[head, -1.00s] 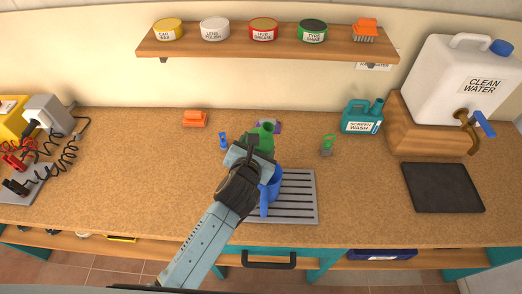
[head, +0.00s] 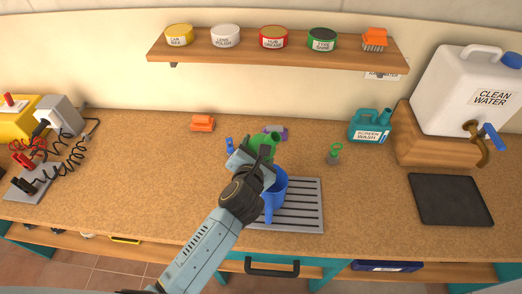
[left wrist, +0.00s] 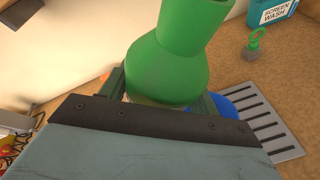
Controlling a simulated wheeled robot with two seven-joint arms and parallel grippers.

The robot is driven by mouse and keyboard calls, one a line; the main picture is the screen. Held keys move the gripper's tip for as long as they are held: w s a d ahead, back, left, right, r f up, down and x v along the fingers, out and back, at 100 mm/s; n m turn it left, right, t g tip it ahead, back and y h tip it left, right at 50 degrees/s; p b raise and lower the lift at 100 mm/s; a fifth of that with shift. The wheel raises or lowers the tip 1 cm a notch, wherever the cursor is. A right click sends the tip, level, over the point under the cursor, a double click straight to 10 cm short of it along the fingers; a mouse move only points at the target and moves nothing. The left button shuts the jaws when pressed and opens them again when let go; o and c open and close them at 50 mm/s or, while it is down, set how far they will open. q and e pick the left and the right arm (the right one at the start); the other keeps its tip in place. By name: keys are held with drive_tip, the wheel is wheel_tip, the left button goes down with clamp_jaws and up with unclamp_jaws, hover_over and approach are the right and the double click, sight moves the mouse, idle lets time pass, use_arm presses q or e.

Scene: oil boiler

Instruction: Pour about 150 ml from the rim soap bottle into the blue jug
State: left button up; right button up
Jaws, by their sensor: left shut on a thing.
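A green bottle (head: 265,145), likely the rim soap, is held in my left gripper (head: 253,160); its label is hidden. In the left wrist view the bottle (left wrist: 172,62) fills the upper middle, its neck pointing to the top of the picture. The blue jug (head: 277,191) stands on a grey slatted tray, just below and right of the gripper in the head view, partly covered by my arm. A bit of the jug (left wrist: 238,101) shows beside the gripper in the left wrist view. I cannot see liquid flowing. My right gripper is not in view.
The slatted tray (head: 306,207) lies near the counter's front. Behind the bottle are a purple object (head: 277,131) and a small blue item (head: 229,146). A green-topped item (head: 335,155), a screen wash jug (head: 371,126) and a dark mat (head: 450,199) stand right.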

use_arm(q)
drive_tip(key=shift+a, duration=0.2)
idle(0.4)
drive_tip(key=shift+w+a+f+m+t+y+b, duration=0.25)
drive_tip(key=shift+a+f+m+t+y+b, duration=0.25)
drive_tip(key=shift+f+m+b, duration=0.35)
drive_tip(key=shift+a, duration=0.1)
drive_tip(key=shift+f, duration=0.15)
drive_tip(key=shift+w+a+f+m+b, duration=0.1)
drive_tip(key=shift+a+f+m+b, duration=0.25)
drive_tip(key=shift+f+m+b, duration=0.45)
drive_tip(key=shift+a+f+y+b, duration=0.2)
drive_tip(key=shift+f+y+b, duration=0.15)
drive_tip(key=shift+b, duration=0.2)
drive_tip(key=shift+m+t, duration=0.25)
drive_tip(key=shift+t, duration=0.05)
drive_tip(key=shift+w+a+f+m+b, duration=0.1)
drive_tip(key=shift+a+f+m+b, duration=0.05)
drive_tip(key=shift+f+m+b, duration=0.15)
drive_tip(key=shift+w+a+f+m+t+y+b, duration=0.1)
drive_tip(key=shift+a+m+t+y+b, duration=0.1)
drive_tip(key=shift+m, duration=0.1)
drive_tip(key=shift+a+f+m+t+y+b, duration=0.1)
drive_tip(key=shift+m+b, duration=0.1)
drive_tip(key=shift+m, duration=0.1)
